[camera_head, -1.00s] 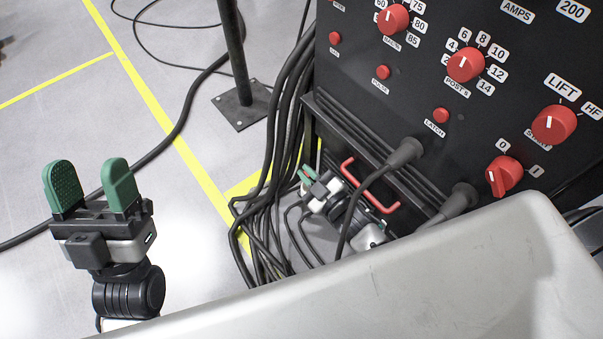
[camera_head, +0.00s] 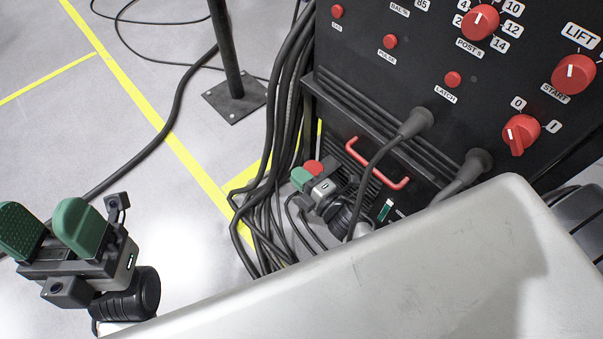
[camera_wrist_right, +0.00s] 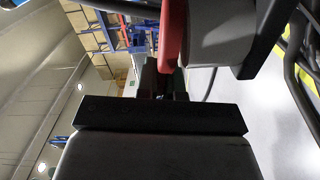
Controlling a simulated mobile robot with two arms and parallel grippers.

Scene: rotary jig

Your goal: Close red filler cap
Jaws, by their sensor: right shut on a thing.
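My right gripper (camera_head: 306,180) is low beside the black machine, left of its red bar handle. Its green fingertip lies against a small red piece (camera_head: 313,167), which looks like the red filler cap. In the right wrist view a red flat piece (camera_wrist_right: 173,36) stands upright ahead of the black gripper bar. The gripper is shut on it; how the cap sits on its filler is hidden. My left gripper (camera_head: 48,232) is at the lower left over bare floor, with its green fingers apart and empty.
The machine's black panel (camera_head: 362,85) carries red knobs and buttons. A red bar handle (camera_head: 376,163) and thick plugged cables (camera_head: 408,125) are close to my right gripper. More black cables (camera_head: 268,190) hang at its left. A pale grey cover (camera_head: 400,265) hides the foreground.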

